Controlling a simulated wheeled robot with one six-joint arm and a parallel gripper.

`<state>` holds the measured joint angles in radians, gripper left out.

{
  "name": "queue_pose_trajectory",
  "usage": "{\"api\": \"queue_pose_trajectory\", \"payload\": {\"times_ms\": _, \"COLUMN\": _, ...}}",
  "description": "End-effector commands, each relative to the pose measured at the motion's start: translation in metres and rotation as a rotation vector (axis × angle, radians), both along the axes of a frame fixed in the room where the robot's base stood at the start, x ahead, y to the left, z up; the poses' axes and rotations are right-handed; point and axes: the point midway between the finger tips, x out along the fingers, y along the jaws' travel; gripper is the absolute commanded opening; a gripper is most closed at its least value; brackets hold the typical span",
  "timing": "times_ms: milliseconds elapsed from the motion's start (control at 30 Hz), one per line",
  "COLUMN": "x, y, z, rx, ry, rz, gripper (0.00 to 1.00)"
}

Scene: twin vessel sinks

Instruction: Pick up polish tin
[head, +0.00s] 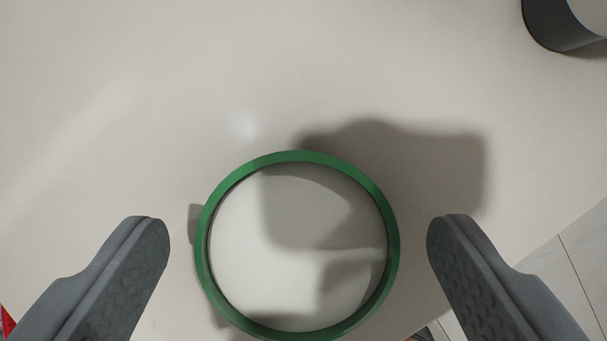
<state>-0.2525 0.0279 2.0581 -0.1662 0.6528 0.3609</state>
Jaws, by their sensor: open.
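The polish tin (392,240) appears as a round thing with a green rim and a pale, flat inside, seen from above on the light surface. A small grey tab or shadow shows at its left side. My gripper (298,228) is open above it, with one grey finger to the left of the tin and one to the right. In the picture there is a gap between each finger and the rim, and nothing is held. The tin's side wall is mostly hidden from this angle.
A dark grey round container (556,28) with a pale inside stands at the top right. The light surface (200,70) is clear above and left of the tin. Its edge runs along the lower right, with pale tiles (565,265) beyond. A red bit (6,321) shows at the lower left.

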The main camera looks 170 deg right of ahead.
Motion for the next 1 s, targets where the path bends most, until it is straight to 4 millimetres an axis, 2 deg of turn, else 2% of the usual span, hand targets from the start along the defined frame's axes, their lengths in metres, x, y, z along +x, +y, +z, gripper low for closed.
{"api": "queue_pose_trajectory", "payload": {"times_ms": 133, "x": 0.007, "y": 0.000, "z": -0.017, "rx": 0.000, "ry": 0.002, "rz": 0.000, "gripper": 0.81}}
{"api": "queue_pose_trajectory", "payload": {"times_ms": 367, "x": 0.009, "y": 0.000, "z": -0.020, "rx": 0.000, "ry": 0.000, "rz": 0.000, "gripper": 0.81}}
{"api": "queue_pose_trajectory", "payload": {"times_ms": 400, "x": 0.009, "y": 0.000, "z": -0.020, "rx": 0.000, "ry": 0.000, "rz": 0.000, "gripper": 0.79}}
{"api": "queue_pose_trajectory", "payload": {"times_ms": 600, "x": 0.009, "y": 0.000, "z": -0.020, "rx": 0.000, "ry": 0.000, "rz": 0.000, "gripper": 0.40}}
{"api": "queue_pose_trajectory", "payload": {"times_ms": 667, "x": 0.009, "y": 0.000, "z": -0.020, "rx": 0.000, "ry": 0.000, "rz": 0.000, "gripper": 0.30}}
{"api": "queue_pose_trajectory", "payload": {"times_ms": 867, "x": 0.009, "y": 0.000, "z": -0.019, "rx": 0.000, "ry": 0.000, "rz": 0.000, "gripper": 0.30}}
{"api": "queue_pose_trajectory", "payload": {"times_ms": 1000, "x": 0.009, "y": 0.000, "z": -0.012, "rx": 0.000, "ry": -0.002, "rz": 0.000, "gripper": 0.30}}
